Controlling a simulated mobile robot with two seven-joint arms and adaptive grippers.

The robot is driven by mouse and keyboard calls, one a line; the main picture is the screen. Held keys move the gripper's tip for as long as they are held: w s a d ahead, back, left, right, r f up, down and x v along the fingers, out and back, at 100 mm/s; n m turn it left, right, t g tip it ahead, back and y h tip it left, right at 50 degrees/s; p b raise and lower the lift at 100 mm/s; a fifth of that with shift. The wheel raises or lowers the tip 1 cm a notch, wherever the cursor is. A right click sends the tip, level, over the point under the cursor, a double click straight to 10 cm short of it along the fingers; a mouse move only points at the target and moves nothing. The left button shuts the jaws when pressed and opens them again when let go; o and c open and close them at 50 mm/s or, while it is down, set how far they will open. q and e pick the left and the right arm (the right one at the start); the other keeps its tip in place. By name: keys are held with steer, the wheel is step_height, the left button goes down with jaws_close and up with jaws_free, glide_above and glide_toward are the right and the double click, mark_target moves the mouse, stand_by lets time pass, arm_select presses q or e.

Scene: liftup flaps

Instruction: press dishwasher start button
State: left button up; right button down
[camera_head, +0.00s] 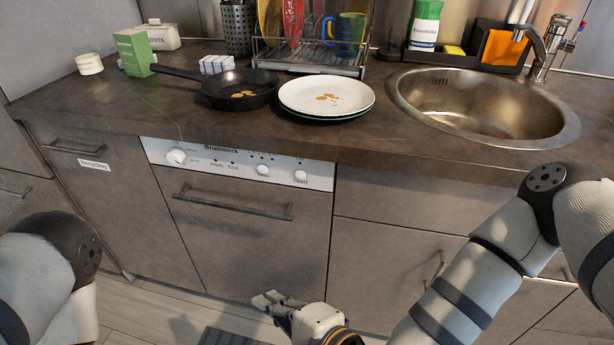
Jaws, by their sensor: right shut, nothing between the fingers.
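The dishwasher (245,235) is built in under the counter, with its door closed and a bar handle (232,207) across the top. Its white control panel (215,165) carries a large dial (177,156) at the left and small round buttons. The start button (300,175) is at the panel's right end, above the label "Start". My right gripper (266,301) is shut and empty, low in front of the dishwasher door, well below the start button. My left arm (60,260) shows at the left edge; its gripper is out of view.
On the counter (400,150) stand a frying pan (238,90), stacked plates (327,97), a dish rack (310,60) and a sink (485,105). The counter edge overhangs the panel. Drawers with handles flank the dishwasher. The space before the panel is clear.

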mark_target(301, 175)
arm_select(q)
steer(key=shift+s+d+f+b, duration=0.3)
steer(key=shift+d+f+b, duration=0.15)
steer(key=shift+f, duration=0.25)
arm_select(e)
steer(key=w+d+r+m+t, duration=0.2)
steer(key=w+r+m+t, duration=0.3)
steer(key=w+r, duration=0.4)
steer(key=shift+w+d+m+t+h, duration=0.3)
steer(key=shift+w+m+h, duration=0.1)
steer(key=shift+w+m, duration=0.15)
arm_select(q)
steer(key=shift+s+f+g+b, duration=0.5)
steer(key=shift+s+f+b, duration=0.3)
steer(key=shift+f+b, duration=0.35)
arm_select(e)
steer(key=shift+w+d, duration=0.45)
steer(key=shift+w, duration=0.9)
steer(key=shift+w+d, duration=0.4)
steer(key=shift+w, duration=1)
steer(key=shift+w+d, duration=0.45)
steer(key=shift+w, duration=0.9)
arm_select(q)
steer(key=shift+s+f, duration=0.1)
steer(key=shift+s, duration=0.05)
arm_select(e)
steer(key=shift+w+d, duration=0.15)
steer(key=shift+w, duration=0.25)
